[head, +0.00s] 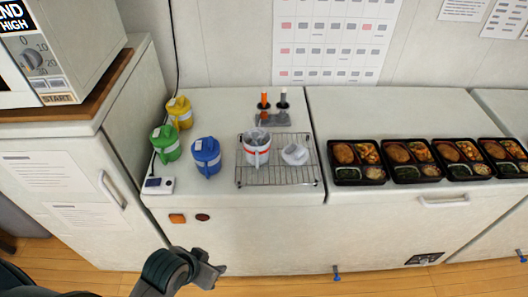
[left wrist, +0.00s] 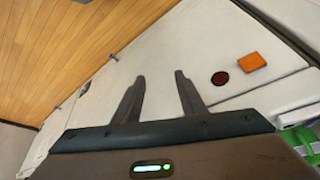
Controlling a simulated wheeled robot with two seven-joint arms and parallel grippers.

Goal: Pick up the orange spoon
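An orange spoon (head: 264,98) stands upright in a grey holder (head: 272,119) at the back of the white counter in the head view; only its orange handle and dark lower part show. A grey-handled utensil (head: 283,96) stands beside it on the right. My left gripper (head: 214,270) is in front of the counter, low and well apart from the holder. In the left wrist view its two fingers (left wrist: 158,98) are spread with nothing between them. My right gripper does not show.
A wire rack (head: 258,180) holds a white cup with a red band (head: 257,150) and a small white cup (head: 294,154). Yellow (head: 180,113), green (head: 165,144) and blue (head: 206,157) jugs stand on the left. Several bento trays (head: 358,183) line the right counter.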

